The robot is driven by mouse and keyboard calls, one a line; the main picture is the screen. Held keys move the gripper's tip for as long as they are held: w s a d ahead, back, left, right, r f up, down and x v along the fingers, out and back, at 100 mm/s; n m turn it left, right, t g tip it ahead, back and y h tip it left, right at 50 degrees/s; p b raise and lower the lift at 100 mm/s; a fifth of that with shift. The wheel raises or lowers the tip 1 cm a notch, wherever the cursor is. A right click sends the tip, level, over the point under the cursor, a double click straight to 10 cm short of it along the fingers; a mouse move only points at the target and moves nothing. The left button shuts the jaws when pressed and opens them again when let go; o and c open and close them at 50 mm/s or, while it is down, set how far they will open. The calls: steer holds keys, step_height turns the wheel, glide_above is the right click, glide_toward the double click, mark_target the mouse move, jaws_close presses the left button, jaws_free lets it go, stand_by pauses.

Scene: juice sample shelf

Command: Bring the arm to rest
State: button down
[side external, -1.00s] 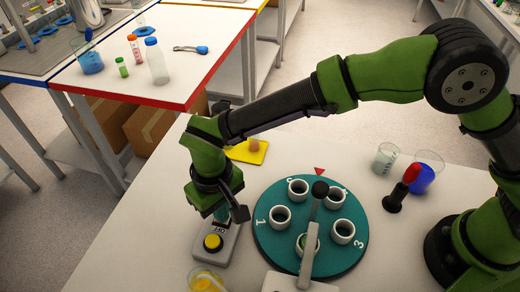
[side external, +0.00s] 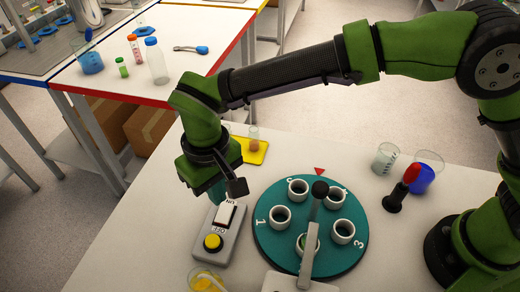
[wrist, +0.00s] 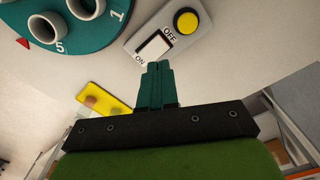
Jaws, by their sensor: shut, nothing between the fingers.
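My gripper (wrist: 157,85) is shut and empty, its teal fingers pressed together in the wrist view. In the side view my gripper (side external: 217,192) hangs above the far end of a grey switch box (side external: 225,238), with its fingertips partly hidden. The box has a white rocker switch (side external: 227,214) marked ON and OFF and a yellow button (side external: 213,242). In the wrist view the fingertips lie just below the rocker switch (wrist: 154,49), and I see a gap of table around them.
A teal turntable (side external: 267,241) with numbered white cups and a lever stands right of the box. A yellow plate (side external: 255,153) with a small vial lies behind my gripper. A beaker of yellow liquid (side external: 205,282) is in front. Beakers (side external: 384,158) stand at the right.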

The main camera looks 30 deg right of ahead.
steer(key=shift+a, duration=0.1)
steer(key=s+d+r+m+t, duration=0.2)
steer(key=s+d+r, duration=0.1)
steer(key=d, duration=0.9)
steer(key=s+d+r+m+t+y, duration=0.1)
steer(key=d+r, duration=0.5)
steer(key=d, duration=0.6)
steer(key=s+d+r+m+t+y, duration=0.1)
steer(key=s+d+r+m+t, duration=0.3)
steer(key=d, duration=0.8)
steer(key=shift+s+r, duration=0.35)
steer(key=shift+s, duration=0.2)
steer(key=c, duration=1.8)
jaws_free()
steer(key=shift+c, duration=0.2)
